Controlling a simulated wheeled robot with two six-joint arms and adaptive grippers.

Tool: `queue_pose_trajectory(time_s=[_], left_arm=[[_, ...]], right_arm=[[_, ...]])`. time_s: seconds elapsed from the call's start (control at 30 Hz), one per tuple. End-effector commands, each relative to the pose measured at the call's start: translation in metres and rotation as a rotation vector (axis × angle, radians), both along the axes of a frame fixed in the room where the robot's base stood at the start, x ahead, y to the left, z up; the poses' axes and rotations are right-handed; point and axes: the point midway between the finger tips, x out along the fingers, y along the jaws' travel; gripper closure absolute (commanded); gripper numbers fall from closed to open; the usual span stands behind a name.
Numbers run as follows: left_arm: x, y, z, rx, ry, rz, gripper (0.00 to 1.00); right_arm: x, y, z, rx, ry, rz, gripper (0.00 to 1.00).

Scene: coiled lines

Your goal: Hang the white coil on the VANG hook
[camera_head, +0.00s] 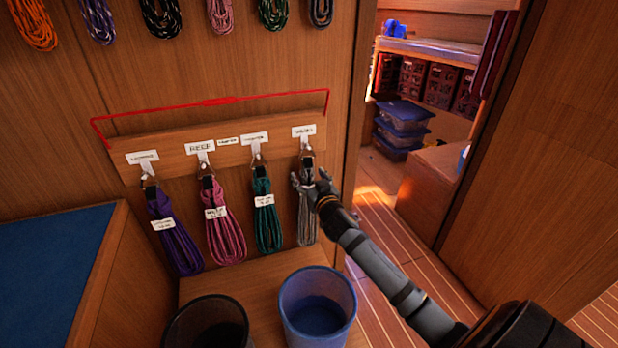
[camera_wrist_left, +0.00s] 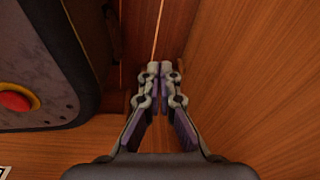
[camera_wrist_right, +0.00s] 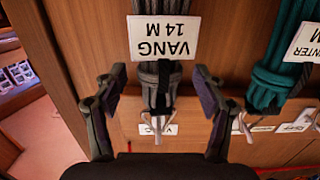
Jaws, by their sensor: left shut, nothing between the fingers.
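The white coil, which looks pale grey (camera_head: 307,215), hangs upright at the rightmost hook (camera_head: 305,152) of the wooden hook board in the head view. In the right wrist view the coil (camera_wrist_right: 160,85) carries a tag (camera_wrist_right: 163,38) reading VANG 14 M, upside down. The label above the rightmost hook (camera_head: 303,131) is too small to read surely. My right gripper (camera_head: 309,177) is open at the coil's upper part, with one finger on either side of it. I cannot tell whether they touch it. My left gripper (camera_wrist_left: 160,68) is shut and empty, away from the coils.
Purple (camera_head: 172,235), pink (camera_head: 224,225) and teal (camera_head: 266,220) coils hang to the left. A blue bucket (camera_head: 317,325) and a dark bucket (camera_head: 207,330) stand below. A red line (camera_head: 210,102) runs above the board. A red button (camera_wrist_left: 15,101) is near my left gripper.

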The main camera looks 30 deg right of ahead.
Motion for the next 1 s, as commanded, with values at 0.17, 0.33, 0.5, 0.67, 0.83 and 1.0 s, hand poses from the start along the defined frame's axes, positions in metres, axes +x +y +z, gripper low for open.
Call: queue_pose_trajectory(time_s=[0.17,0.33,0.5,0.67,0.83,1.0], left_arm=[[0.0,0.0,0.0,0.0,0.0,0.0,1.0],[0.0,0.002,0.0,0.002,0.0,0.0,1.0],[-0.001,0.001,0.0,0.001,0.001,0.0,1.0],[-0.001,0.0,0.0,0.0,0.001,0.0,1.0],[-0.001,0.0,0.0,0.0,0.002,0.0,1.0],[-0.001,0.0,0.0,0.0,0.002,0.0,1.0]], right_arm=[[0.0,-0.001,-0.002,0.001,0.004,-0.002,0.29],[-0.011,0.002,-0.002,-0.002,0.006,0.0,0.29],[-0.049,0.011,-0.001,-0.007,0.008,0.002,0.29],[-0.086,0.021,0.002,-0.007,0.007,0.003,0.29],[-0.11,0.026,0.004,-0.005,0.005,0.001,0.29],[-0.117,0.028,0.005,0.0,0.001,0.001,0.29]])
